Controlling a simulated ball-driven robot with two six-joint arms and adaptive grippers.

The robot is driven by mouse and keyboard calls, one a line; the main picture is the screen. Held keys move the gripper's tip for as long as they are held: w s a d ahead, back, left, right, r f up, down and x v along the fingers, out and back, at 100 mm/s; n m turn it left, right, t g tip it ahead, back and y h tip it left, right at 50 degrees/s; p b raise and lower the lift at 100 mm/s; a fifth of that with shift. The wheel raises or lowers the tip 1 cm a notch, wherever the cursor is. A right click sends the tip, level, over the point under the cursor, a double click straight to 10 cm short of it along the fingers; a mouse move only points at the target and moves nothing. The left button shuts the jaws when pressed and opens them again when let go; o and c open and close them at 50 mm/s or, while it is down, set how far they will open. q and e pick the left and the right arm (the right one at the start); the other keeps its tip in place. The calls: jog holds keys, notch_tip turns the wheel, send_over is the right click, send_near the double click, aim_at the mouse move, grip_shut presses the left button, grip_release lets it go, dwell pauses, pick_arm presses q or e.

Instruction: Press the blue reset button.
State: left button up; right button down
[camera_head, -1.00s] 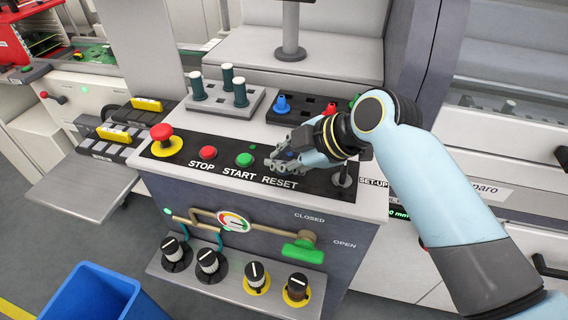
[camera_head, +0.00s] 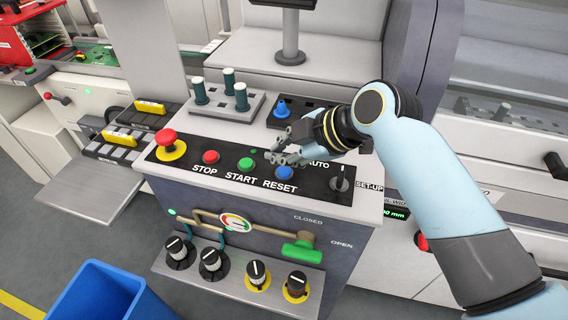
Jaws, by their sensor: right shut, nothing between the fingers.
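The blue reset button (camera_head: 285,173) shows on the black control panel (camera_head: 221,180), above the word RESET and to the right of the green START button (camera_head: 246,164). It is in full view. My right gripper (camera_head: 272,157) is shut and empty, just behind the blue button and apart from it in the picture. Its fingers point left over the back of the panel. How high it is above the panel I cannot tell. My left gripper is not in view.
A red STOP button (camera_head: 211,157), a red mushroom button (camera_head: 166,136) and a selector switch (camera_head: 342,184) share the panel. A blue bin (camera_head: 95,290) stands at lower left.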

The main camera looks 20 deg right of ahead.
aim_at(283, 173)
jog(key=shift+r+p, duration=1.45)
jog(key=shift+r, duration=0.35)
jog(key=shift+f, duration=0.1)
